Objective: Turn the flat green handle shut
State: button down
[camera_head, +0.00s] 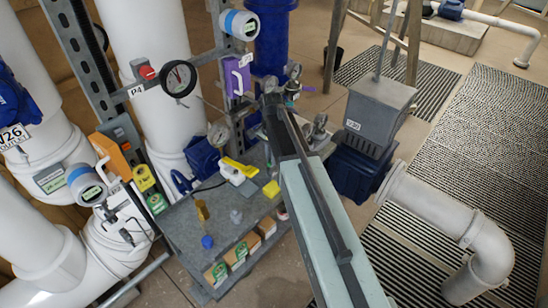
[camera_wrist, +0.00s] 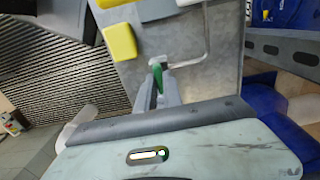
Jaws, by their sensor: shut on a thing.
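The flat green handle (camera_wrist: 157,77) shows in the wrist view as a narrow green strip at the tips of my gripper (camera_wrist: 163,88). The two grey fingers are closed on it, and they hide part of it. In the head view my gripper (camera_head: 272,92) is at the far end of my arm, in front of the blue vertical pipe. I cannot make out the green handle clearly there, and the valve body it belongs to is mostly hidden.
A grey bench (camera_head: 225,250) stands left of my arm, with a yellow-and-white tool (camera_head: 238,171) and a yellow block (camera_head: 271,189) on it. A grey box (camera_head: 378,115) stands close on the right.

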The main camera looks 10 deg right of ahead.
jog(key=shift+w, duration=0.15)
jog(key=c, duration=1.5)
grip_release()
notch_tip(320, 180, up, 8)
jog(key=p, duration=0.8)
jog(key=shift+f, duration=0.15)
